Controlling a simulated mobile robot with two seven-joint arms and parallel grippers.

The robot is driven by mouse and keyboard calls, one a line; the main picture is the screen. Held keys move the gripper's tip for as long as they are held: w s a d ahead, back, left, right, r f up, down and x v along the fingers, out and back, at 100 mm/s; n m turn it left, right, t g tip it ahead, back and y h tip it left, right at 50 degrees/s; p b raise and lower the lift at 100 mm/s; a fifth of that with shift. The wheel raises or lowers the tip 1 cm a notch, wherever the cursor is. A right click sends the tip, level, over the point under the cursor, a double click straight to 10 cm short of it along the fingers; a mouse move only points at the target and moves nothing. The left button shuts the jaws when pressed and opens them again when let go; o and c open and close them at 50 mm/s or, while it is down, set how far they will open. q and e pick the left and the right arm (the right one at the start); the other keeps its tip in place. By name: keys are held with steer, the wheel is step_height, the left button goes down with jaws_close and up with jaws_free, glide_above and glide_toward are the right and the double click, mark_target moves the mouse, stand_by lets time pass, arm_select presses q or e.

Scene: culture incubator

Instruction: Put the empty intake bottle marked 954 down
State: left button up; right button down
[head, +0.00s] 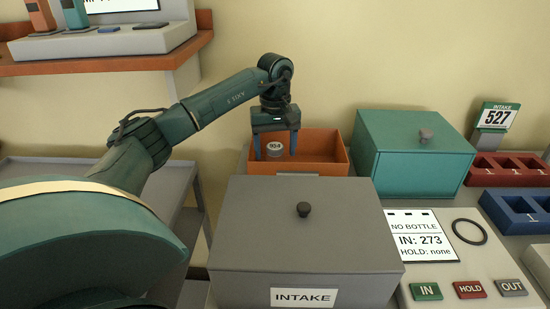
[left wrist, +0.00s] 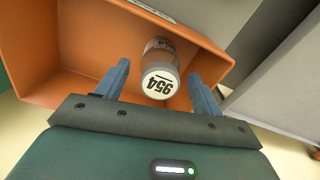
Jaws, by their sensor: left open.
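The bottle marked 954 (head: 275,149) stands inside the orange open box (head: 325,148), toward its left end. It looks clear, with a white cap, and its cap number reads 954 in the left wrist view (left wrist: 160,84). My left gripper (head: 276,148) is above the box with its fingers pointing down. The fingers (left wrist: 160,82) are spread, one on each side of the bottle, with a gap visible on both sides in the left wrist view. The bottle's base is hidden. My right gripper is not in view.
A grey lidded INTAKE box (head: 305,245) stands in front of the orange box. A teal lidded box (head: 412,155) is to its right. A panel with IN, HOLD and OUT buttons (head: 470,290), a 527 sign (head: 498,117), and red (head: 510,168) and blue (head: 520,210) racks are farther right.

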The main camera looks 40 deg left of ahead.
arm_select(q)
steer(key=shift+r, duration=1.85)
